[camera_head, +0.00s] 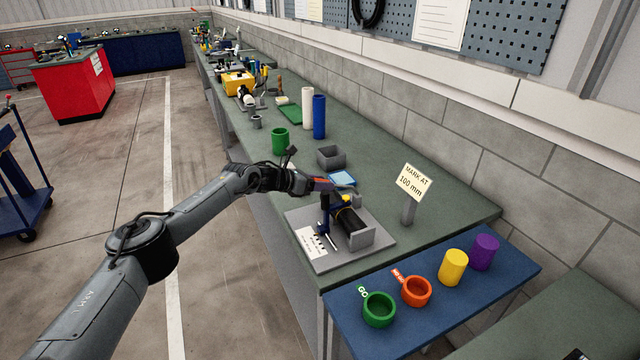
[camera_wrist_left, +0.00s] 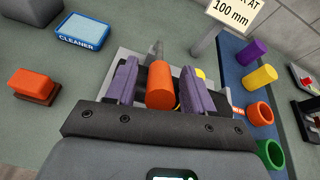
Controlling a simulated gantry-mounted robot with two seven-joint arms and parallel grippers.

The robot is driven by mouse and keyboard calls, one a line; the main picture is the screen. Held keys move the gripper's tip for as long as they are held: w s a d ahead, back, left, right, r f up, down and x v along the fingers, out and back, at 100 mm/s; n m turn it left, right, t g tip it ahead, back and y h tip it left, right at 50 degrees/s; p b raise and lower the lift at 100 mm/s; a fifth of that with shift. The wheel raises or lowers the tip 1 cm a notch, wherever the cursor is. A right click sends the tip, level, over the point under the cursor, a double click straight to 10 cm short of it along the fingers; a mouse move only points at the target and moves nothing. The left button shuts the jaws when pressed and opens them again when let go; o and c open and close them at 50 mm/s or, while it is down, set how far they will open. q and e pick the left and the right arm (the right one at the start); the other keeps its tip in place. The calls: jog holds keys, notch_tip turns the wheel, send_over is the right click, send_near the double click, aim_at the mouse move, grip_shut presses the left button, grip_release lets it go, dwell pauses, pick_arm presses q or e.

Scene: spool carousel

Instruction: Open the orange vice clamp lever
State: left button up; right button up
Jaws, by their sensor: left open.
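The vice fixture stands on a grey base plate (camera_head: 298,228) at the near end of the bench, with a blue upright and a black cylinder (camera_head: 357,237) lying in it. My left gripper (camera_head: 324,186) is at the top of the blue upright. In the left wrist view its two purple fingers (camera_wrist_left: 159,70) are open, one on each side of the orange lever handle (camera_wrist_left: 160,88). A gap shows on both sides of the handle, and whether either finger touches it is not clear. The gripper mostly hides the lever in the head view. My right gripper is out of view.
A "MARK AT 100 mm" sign (camera_head: 413,181) stands right of the fixture. A blue side table (camera_head: 462,288) holds green and orange rings and yellow and purple cylinders. A cleaner box (camera_wrist_left: 83,30) and an orange block (camera_wrist_left: 32,83) lie left. Bench right of the sign is clear.

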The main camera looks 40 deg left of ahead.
pick_arm(q)
jog(key=shift+s+a, duration=0.1)
jog(key=shift+s+a+r, duration=0.25)
jog(key=shift+s+r, duration=0.05)
jog(key=shift+s, duration=0.25)
jog(key=p+v, duration=0.1)
jog(key=v, duration=0.8)
jog(key=shift+s, duration=0.1)
jog(key=shift+c, duration=0.2)
